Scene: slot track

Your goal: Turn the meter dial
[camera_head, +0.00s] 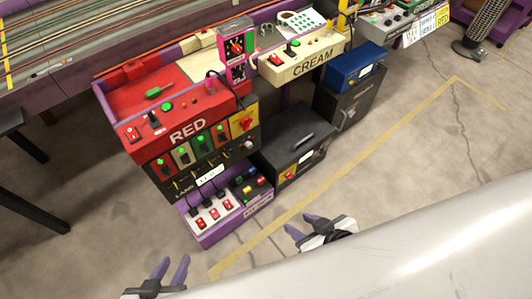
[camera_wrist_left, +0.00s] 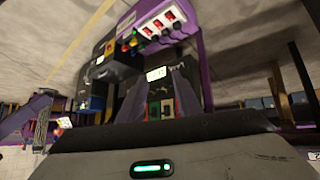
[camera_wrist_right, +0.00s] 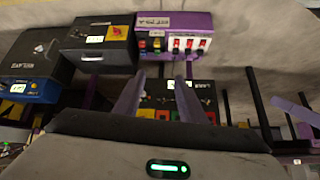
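A pink box (camera_head: 237,44) stands upright between the red and cream consoles, with a round black dial and red pointer (camera_head: 236,46) on its face. It may be the meter; no label names it. A yellow panel with a red knob (camera_head: 243,122) sits on the front of the red console (camera_head: 180,108). My left gripper (camera_head: 170,270) is open and empty at the bottom left, over the floor. The fingers also show spread in the left wrist view (camera_wrist_left: 160,95) and right wrist view (camera_wrist_right: 157,98).
A purple unit with red switches (camera_head: 215,213) is at the red console's foot. A black box (camera_head: 298,143) and a blue box (camera_head: 355,68) stand right. The cream console (camera_head: 300,66) is behind. Floor with yellow tape (camera_head: 370,140) is clear.

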